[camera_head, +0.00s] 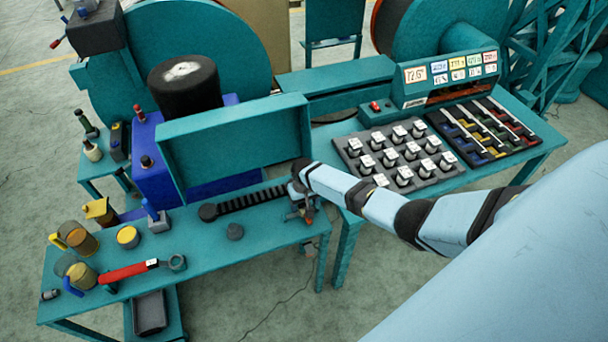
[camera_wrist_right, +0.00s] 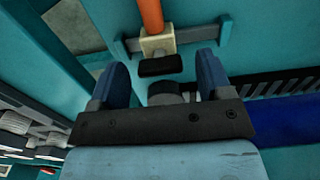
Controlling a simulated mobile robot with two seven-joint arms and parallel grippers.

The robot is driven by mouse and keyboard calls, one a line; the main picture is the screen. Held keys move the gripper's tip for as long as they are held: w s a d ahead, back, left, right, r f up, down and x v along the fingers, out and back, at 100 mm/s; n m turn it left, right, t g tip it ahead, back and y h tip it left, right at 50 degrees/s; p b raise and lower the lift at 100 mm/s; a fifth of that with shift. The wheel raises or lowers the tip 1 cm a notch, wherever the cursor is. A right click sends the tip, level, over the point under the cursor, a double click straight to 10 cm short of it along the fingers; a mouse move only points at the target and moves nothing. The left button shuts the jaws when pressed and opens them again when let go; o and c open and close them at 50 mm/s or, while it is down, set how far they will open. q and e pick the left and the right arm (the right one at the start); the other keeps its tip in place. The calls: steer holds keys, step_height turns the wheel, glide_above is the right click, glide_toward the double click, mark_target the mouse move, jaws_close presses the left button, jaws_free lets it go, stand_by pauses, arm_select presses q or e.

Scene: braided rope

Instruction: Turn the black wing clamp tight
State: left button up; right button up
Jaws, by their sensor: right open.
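The black wing clamp (camera_wrist_right: 160,66) shows in the right wrist view as a short dark bar below a cream block (camera_wrist_right: 158,43) with an orange rod. My right gripper (camera_wrist_right: 162,60) is open, with one blue finger on each side of the wing. I see gaps between the wing and both fingers; how far it lies in depth I cannot tell. In the head view my right gripper (camera_head: 301,198) is at the right end of the workbench (camera_head: 270,234), and it mostly hides the clamp there. My left gripper is not in view.
A black ribbed strip (camera_head: 252,199) runs left from the gripper along the bench, below an upright teal panel (camera_head: 235,145). A red-handled tool (camera_head: 128,271) and several pots lie at the left.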

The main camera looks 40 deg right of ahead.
step_height(320, 180, up, 14)
stand_by(0.6)
steer(key=shift+f, duration=0.1)
steer(key=s+a+f+n+t+y, duration=0.25)
steer(key=s+a+f+t, duration=0.35)
steer(key=s+a, duration=0.6)
steer(key=s+a+r+n+t, duration=0.1)
steer(key=s+a+r+t, duration=0.1)
steer(key=s, duration=0.5)
steer(key=s+a+r+n+t, duration=0.2)
steer(key=s+r, duration=0.3)
steer(key=s, duration=0.3)
steer(key=shift+a+t, duration=0.2)
steer(key=shift+t, duration=0.3)
